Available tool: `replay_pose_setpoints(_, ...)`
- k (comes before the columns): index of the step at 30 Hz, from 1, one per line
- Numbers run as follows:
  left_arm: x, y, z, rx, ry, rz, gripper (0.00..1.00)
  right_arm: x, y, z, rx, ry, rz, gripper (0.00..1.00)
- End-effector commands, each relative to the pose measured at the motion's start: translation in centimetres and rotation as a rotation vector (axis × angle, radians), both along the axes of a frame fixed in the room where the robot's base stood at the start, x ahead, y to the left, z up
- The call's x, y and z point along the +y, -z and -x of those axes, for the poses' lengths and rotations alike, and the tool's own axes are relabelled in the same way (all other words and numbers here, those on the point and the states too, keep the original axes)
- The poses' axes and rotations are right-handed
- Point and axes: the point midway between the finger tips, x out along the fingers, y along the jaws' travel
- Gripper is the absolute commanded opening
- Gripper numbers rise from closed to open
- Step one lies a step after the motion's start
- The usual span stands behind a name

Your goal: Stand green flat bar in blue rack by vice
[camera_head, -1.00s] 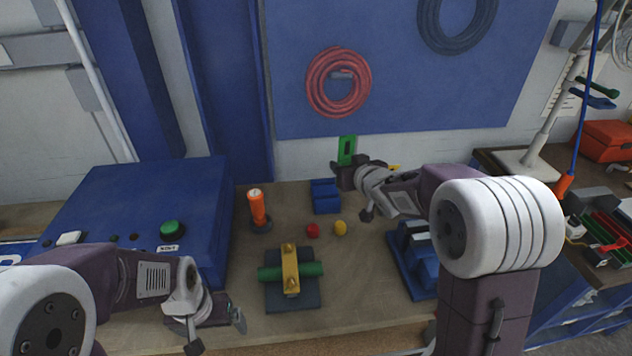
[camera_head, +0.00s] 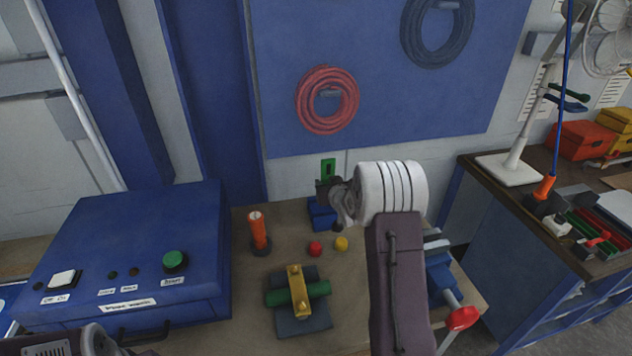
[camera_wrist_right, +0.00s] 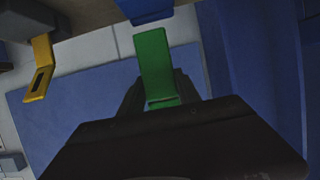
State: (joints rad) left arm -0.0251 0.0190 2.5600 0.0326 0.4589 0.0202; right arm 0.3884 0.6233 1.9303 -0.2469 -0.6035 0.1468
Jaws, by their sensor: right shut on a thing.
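The green flat bar (camera_head: 328,169) is upright in the jaws of my right gripper (camera_head: 328,187), which is shut on it. The bar also shows in the right wrist view (camera_wrist_right: 154,62). The blue rack (camera_head: 321,215) stands on the bench just below the gripper, partly hidden by it. A blue block (camera_wrist_right: 144,9), probably the rack, shows at the bar's far end in the wrist view; I cannot tell whether they touch. The blue vice (camera_head: 440,272) with a red-knobbed handle is at the right, partly behind my right arm. My left gripper is out of view.
An orange cylinder (camera_head: 258,231), a red ball (camera_head: 315,249) and a yellow ball (camera_head: 341,243) stand near the rack. A yellow clamp (camera_head: 297,288) sits over a green rod in front. A blue control box (camera_head: 130,250) fills the left. A yellow slotted piece (camera_wrist_right: 40,68) shows in the wrist view.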

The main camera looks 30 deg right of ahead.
Motion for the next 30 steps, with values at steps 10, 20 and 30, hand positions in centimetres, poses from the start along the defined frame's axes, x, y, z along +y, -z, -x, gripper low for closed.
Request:
replay_pose_setpoints(10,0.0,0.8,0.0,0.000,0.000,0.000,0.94,0.1,1.1,0.0,0.001,-0.001,-0.001,0.00)
replay_pose_setpoints(20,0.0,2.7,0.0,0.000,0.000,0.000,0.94,0.1,4.0,0.0,0.001,-0.001,-0.002,0.00)
replay_pose_setpoints(30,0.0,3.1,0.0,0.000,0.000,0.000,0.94,0.1,4.5,0.0,-0.001,-0.001,0.000,0.00)
